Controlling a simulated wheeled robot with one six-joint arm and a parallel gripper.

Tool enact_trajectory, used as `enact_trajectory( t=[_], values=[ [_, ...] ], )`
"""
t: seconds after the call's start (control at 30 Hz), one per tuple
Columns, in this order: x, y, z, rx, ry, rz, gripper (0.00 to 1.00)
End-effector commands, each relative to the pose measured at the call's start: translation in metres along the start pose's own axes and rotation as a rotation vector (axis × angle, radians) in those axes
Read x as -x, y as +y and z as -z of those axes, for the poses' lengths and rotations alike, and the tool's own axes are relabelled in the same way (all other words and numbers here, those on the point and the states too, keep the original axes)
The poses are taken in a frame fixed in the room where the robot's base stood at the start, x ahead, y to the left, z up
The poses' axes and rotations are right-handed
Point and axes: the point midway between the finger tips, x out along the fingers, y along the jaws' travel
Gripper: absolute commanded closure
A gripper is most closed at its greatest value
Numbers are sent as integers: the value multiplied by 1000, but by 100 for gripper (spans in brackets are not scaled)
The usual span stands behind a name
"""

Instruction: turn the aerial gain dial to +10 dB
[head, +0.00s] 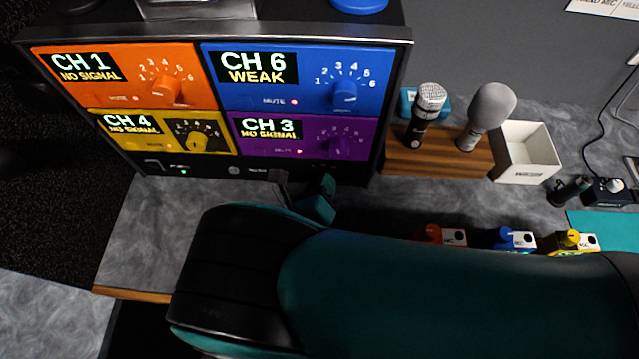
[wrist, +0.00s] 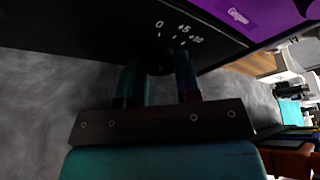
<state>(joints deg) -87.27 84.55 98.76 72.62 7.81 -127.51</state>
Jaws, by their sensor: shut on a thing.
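The aerial gain dial (wrist: 159,62) is a small dark knob on the black lower strip of the receiver rack, with white marks 0, +5 and +10 around it in the wrist view. My gripper (wrist: 159,80) has one teal finger on each side of the dial and is shut on it. The dial's pointer is too dark to read, so I cannot tell its setting. In the head view my gripper (head: 303,192) is at the rack's lower right front edge, and it hides the dial.
The rack's front (head: 222,176) carries four coloured channel panels: CH 1 NO SIGNAL, CH 6 WEAK, CH 4 NO SIGNAL, CH 3 NO SIGNAL. Right of it, two microphones stand on a wooden block (head: 400,162) beside a white box (head: 526,150). Several coloured packs lie behind my arm.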

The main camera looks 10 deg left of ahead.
Motion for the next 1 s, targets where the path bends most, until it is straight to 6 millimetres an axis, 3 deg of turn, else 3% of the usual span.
enact_trajectory(
  t=[0.37,1.0],
  values=[
    [0,-1,0,-119,2,-51,92],
    [-1,-3,4,-649,3,-270,92]
  ],
)
